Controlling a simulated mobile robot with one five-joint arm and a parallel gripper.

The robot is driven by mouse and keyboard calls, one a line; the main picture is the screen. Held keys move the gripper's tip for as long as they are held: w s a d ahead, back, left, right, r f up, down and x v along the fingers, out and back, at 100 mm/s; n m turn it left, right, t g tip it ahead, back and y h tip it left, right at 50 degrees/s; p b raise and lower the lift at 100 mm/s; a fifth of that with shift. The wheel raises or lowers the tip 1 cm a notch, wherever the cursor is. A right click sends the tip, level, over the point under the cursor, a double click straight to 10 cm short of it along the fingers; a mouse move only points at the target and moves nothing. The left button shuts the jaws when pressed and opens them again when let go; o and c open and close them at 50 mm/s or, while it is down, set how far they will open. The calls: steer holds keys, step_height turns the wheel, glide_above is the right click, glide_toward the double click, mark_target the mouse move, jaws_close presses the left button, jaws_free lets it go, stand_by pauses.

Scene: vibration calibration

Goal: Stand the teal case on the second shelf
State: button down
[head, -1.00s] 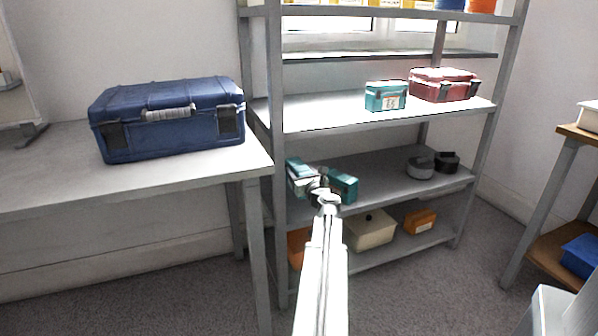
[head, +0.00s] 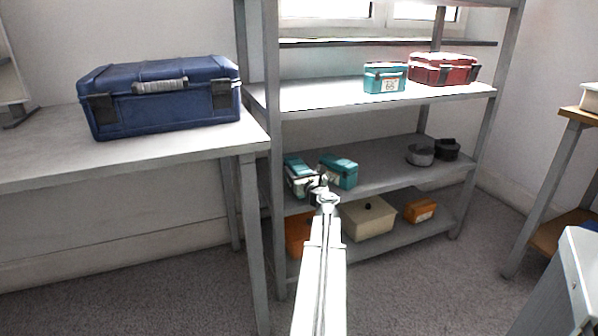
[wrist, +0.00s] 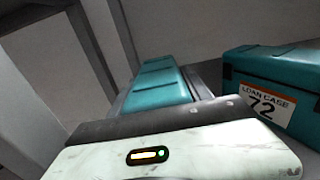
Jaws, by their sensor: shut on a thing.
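My gripper (head: 314,185) is shut on a teal case (head: 295,164) at the left end of the second shelf from the bottom (head: 380,168). In the wrist view the held case (wrist: 155,88) lies beyond the pale gripper body, its lid visible and lower part hidden. I cannot tell whether its base touches the shelf. A second teal case (head: 340,172) stands just right of it on that shelf; in the wrist view its label reads "LOAN CASE 72" (wrist: 268,98). A third teal case (head: 385,78) with a label stands on the shelf above.
A red case (head: 443,69) stands on the upper shelf. Dark round items (head: 420,155) sit at the second shelf's right, with bare shelf before them. A cream box (head: 368,218) and orange boxes (head: 420,211) are below. A blue case (head: 160,96) sits on the left table.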

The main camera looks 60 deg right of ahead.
steer(key=shift+f+b, duration=0.5)
steer(key=shift+f, duration=0.05)
steer(key=shift+c, duration=1.9)
jaws_free()
steer(key=shift+s, duration=0.1)
steer(key=v, duration=0.7)
steer(key=shift+s+a, duration=0.25)
steer(key=shift+a, duration=0.1)
steer(key=shift+r, duration=0.1)
